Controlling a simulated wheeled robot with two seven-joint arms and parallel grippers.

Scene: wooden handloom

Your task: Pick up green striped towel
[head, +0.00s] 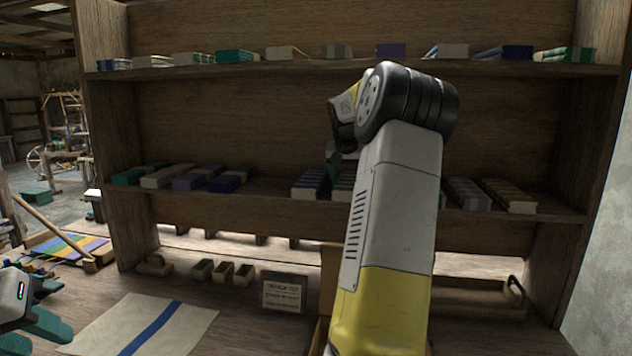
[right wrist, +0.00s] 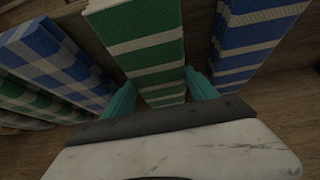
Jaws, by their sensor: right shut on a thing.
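The green striped towel (right wrist: 140,45), green with pale stripes, lies between the teal fingers of my right gripper (right wrist: 161,92) in the right wrist view. The fingers are shut on its near end. In the head view the towel (head: 342,187) shows on the middle shelf, partly hidden by my right arm, and my right gripper (head: 335,155) is at the shelf, mostly hidden behind the arm. My left gripper (head: 35,328) is at the lower left with its teal fingers apart, holding nothing visible.
Blue striped towels lie on both sides, at left (right wrist: 50,60) and right (right wrist: 250,40) in the right wrist view, with another green-and-white one at far left. The upper shelf (head: 200,71) holds more folded textiles. Small wooden boxes (head: 222,272) and a sign (head: 283,296) stand below.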

